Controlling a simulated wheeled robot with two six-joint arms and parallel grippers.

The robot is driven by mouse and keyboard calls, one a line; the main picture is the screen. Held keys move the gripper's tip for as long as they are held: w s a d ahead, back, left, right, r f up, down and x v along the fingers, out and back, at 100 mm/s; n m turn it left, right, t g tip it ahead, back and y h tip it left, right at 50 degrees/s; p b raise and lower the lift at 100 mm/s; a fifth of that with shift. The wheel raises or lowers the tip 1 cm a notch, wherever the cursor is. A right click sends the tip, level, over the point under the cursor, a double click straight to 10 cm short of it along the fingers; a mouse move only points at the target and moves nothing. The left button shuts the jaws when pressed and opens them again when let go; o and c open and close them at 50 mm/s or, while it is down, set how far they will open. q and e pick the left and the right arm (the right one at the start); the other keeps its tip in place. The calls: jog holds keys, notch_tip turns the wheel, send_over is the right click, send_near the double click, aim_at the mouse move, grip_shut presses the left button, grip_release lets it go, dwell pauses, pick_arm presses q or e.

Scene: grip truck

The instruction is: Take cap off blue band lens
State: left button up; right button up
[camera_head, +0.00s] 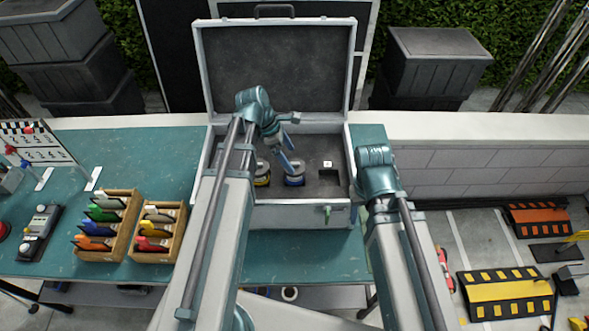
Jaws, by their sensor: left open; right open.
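The blue band lens (294,181) stands upright in a slot of the open case's foam, near the middle. The gripper covers part of its top, so I cannot make out its cap clearly. My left gripper (289,158) is open and reaches down over this lens from above. I cannot tell whether its fingers touch the cap. My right arm comes in from the right and its visible end is beside the case's right front corner; its gripper fingers do not show.
The case (270,217) sits on a teal table (130,180), lid raised behind. A yellow band lens (262,180) stands just left of the blue one, partly behind my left arm. An empty square slot lies to the right. Wooden boxes (122,227) of coloured items stand at left.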

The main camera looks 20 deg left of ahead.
aim_at(293, 163)
pick_arm(q)
jog(key=b+x, duration=0.2)
jog(key=x, duration=0.1)
jog(key=shift+f, duration=0.25)
jog(key=shift+r, duration=0.1)
jog(key=c, duration=1)
